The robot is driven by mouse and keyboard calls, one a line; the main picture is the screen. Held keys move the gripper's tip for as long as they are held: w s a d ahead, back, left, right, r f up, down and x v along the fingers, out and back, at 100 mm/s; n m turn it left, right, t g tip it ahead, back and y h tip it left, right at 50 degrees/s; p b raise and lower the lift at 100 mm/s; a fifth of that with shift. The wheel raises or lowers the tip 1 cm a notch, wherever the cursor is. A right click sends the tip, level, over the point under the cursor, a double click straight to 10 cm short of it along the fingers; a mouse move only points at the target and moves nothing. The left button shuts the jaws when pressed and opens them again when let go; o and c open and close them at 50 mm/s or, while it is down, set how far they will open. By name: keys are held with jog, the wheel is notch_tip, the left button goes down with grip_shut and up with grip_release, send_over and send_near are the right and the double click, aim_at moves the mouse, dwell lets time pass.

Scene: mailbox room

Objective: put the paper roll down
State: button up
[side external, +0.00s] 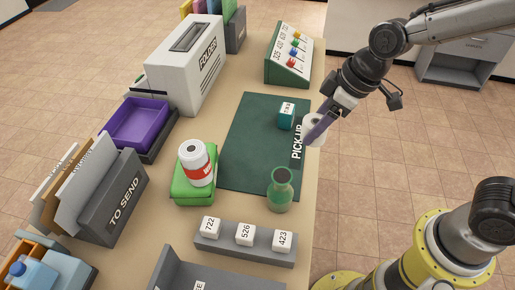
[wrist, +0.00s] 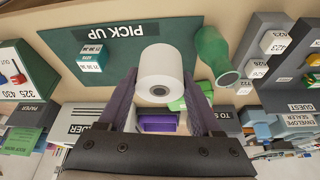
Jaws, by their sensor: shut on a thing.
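The white paper roll (side external: 315,133) is held between the purple fingers of my gripper (side external: 318,129), at the right edge of the dark green PICK UP mat (side external: 250,160). In the side view I cannot tell its exact height above the table. In the wrist view the roll (wrist: 168,66) fills the space between the fingertips of my gripper (wrist: 164,90), its round end with a dark core facing the camera. The mat (wrist: 120,38) shows behind it.
A teal box (side external: 286,117) stands on the mat near the roll. A green vase (side external: 280,190) stands at the mat's near right corner. The mat's middle is clear.

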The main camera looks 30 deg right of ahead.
jog(key=w+a+f, duration=0.1)
jog(key=w+f, duration=0.1)
jog(key=w, duration=0.2)
jog(key=w+a+f, duration=0.2)
jog(key=w+f, duration=0.1)
jog(key=w+a+f, duration=0.2)
jog(key=w+f, duration=0.1)
jog(key=w, duration=0.1)
jog(key=shift+w+a+f, duration=0.15)
jog(key=shift+w+a, duration=0.05)
jog(key=shift+w, duration=0.15)
jog(key=shift+w+a+f, duration=0.15)
jog(key=shift+w+f, duration=0.35)
jog(key=shift+f, duration=1.65)
jog(key=shift+f, duration=0.1)
jog(key=o, duration=1.4)
jog(key=v, duration=1.2)
